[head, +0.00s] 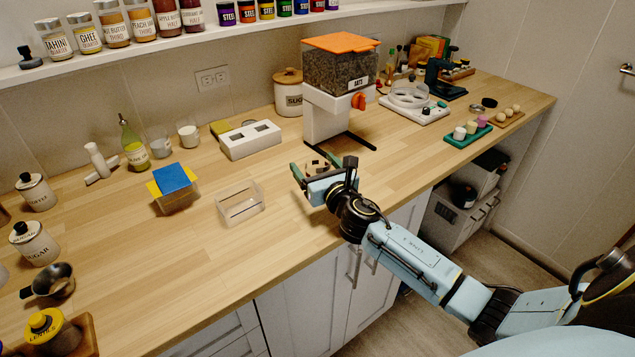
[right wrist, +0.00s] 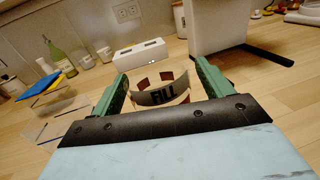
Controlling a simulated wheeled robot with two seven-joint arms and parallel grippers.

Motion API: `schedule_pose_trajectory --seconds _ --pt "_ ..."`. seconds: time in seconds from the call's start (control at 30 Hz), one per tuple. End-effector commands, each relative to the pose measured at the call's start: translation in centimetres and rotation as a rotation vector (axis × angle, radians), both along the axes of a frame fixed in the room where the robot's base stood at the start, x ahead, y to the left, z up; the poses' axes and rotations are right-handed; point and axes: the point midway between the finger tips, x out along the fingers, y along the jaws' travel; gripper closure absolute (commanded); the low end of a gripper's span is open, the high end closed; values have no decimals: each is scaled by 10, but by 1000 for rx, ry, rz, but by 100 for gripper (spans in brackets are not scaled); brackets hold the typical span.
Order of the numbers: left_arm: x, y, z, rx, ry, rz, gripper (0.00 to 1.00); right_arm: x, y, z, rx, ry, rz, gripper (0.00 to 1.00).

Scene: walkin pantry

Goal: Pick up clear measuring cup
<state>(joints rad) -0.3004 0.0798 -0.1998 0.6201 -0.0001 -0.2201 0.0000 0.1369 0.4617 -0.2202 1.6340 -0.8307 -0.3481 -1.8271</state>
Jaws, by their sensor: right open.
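The clear measuring cup (head: 318,166) is see-through, with dark and reddish marks. It stands on the wooden counter near its front edge, below the grain dispenser. In the right wrist view the cup (right wrist: 162,96) shows between the two green fingers of my right gripper (right wrist: 160,76). My right gripper is open, with one finger on each side of the cup; I cannot tell whether either finger touches it. In the head view my right gripper (head: 314,170) partly hides the cup. My left gripper is not in view.
A grain dispenser (head: 340,75) with an orange lid stands just behind. A clear open bin (head: 241,206) and a clear box with a blue and yellow top (head: 174,185) are to the left. A white block (head: 250,140) is behind.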

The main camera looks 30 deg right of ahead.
Motion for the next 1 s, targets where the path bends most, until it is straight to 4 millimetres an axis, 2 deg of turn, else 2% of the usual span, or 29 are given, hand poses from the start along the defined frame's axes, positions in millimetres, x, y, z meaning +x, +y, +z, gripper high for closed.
schedule_pose_trajectory --seconds 0.27,0.63,0.87,1.0 --pt "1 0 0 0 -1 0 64 4 0 0 0 0 1 21" --pt "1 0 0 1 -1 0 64 3 0 0 0 0 1 68" --pt "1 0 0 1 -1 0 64 3 0 1 -1 -1 1 69" --pt "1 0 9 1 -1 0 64 4 0 17 -3 -3 3 69"
